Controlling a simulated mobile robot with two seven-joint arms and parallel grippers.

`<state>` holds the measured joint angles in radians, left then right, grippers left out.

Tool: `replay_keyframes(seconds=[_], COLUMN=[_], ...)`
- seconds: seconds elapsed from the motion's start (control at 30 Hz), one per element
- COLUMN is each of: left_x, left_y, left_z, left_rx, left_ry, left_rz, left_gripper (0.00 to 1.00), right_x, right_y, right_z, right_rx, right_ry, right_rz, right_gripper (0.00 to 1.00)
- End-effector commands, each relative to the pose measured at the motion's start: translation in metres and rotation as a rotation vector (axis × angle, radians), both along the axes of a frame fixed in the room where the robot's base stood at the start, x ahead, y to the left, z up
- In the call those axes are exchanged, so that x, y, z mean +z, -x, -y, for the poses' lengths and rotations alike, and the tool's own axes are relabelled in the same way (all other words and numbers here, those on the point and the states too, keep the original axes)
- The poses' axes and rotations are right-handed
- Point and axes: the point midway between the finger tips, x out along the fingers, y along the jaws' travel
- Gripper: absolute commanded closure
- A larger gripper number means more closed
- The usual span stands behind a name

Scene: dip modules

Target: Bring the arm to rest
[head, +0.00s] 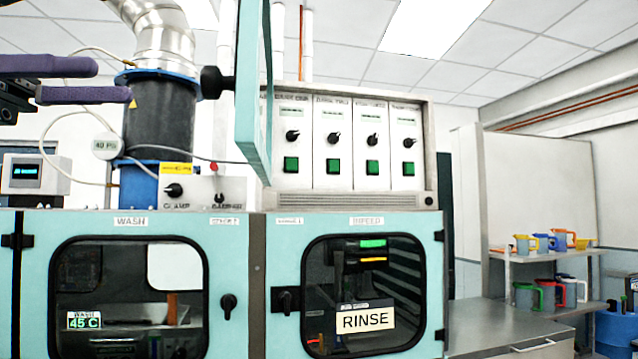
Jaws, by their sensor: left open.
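My left gripper (113,81) shows at the upper left edge. Its two purple fingers point right and are apart, with nothing visible between them. It is in front of the grey duct and the dark cylinder (160,125), beside a pale cable. The rest of the left arm is mostly outside the picture. My right gripper is not in view.
A teal panel (252,85), seen nearly edge-on with a black knob, stands right of the gripper. Teal WASH (231,265) and RINSE (432,290) doors are shut below. A control box (355,185) has green buttons. Jugs stand on a shelf (545,253) at right.

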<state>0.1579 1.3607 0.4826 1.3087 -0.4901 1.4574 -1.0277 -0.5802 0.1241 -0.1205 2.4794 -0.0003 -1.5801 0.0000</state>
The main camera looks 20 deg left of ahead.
Motion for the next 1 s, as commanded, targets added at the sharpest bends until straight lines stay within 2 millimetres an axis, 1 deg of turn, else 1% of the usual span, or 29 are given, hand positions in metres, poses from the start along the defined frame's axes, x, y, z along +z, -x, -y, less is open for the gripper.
replay_keyframes(seconds=[0.13,0.23,0.27,0.37,0.4,0.47,0.5,0.57,0.6,0.67,0.7,0.77,0.8,0.87,0.9,0.97,1.0], left_x=[-0.001,-0.006,-0.008,-0.025,-0.036,-0.055,-0.070,-0.095,-0.114,-0.147,-0.171,-0.209,-0.235,-0.276,-0.302,-0.339,-0.361], left_y=[-0.001,-0.010,-0.016,-0.043,-0.056,-0.075,-0.086,-0.100,-0.107,-0.113,-0.114,-0.110,-0.105,-0.091,-0.078,-0.054,-0.036], left_z=[0.000,0.002,0.003,0.007,0.009,0.009,0.009,0.007,0.006,0.005,0.006,0.008,0.012,0.020,0.028,0.044,0.057], left_rx=[0.001,0.022,0.035,0.106,0.146,0.214,0.262,0.340,0.395,0.481,0.544,0.643,0.714,0.831,0.915,1.050,1.144], left_ry=[0.005,0.061,0.097,0.289,0.394,0.568,0.691,0.874,0.996,1.178,1.298,1.475,1.592,1.762,1.868,2.021,2.111], left_rz=[-0.002,-0.023,-0.038,-0.118,-0.166,-0.250,-0.314,-0.410,-0.478,-0.584,-0.658,-0.770,-0.847,-0.961,-1.038,-1.151,-1.225], left_gripper=[0.28,0.28,0.28,0.28,0.28,0.28,0.28,0.28,0.28,0.28,0.28,0.28,0.28,0.28,0.28,0.28,0.28], right_x=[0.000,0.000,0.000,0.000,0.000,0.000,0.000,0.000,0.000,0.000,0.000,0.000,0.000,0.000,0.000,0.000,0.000], right_y=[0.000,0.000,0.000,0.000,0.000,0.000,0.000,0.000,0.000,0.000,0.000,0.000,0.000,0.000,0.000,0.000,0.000], right_z=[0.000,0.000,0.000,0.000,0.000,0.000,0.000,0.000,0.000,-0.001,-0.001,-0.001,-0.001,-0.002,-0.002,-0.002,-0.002], right_rx=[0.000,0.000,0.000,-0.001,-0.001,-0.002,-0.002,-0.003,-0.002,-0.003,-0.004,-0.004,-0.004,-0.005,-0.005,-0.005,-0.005], right_ry=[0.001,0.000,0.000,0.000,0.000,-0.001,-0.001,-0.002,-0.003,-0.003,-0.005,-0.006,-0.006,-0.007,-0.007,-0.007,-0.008], right_rz=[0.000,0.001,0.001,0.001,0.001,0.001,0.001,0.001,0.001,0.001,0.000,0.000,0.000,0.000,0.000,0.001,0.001], right_gripper=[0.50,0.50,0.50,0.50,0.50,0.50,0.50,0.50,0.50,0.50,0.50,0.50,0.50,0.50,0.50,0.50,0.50])
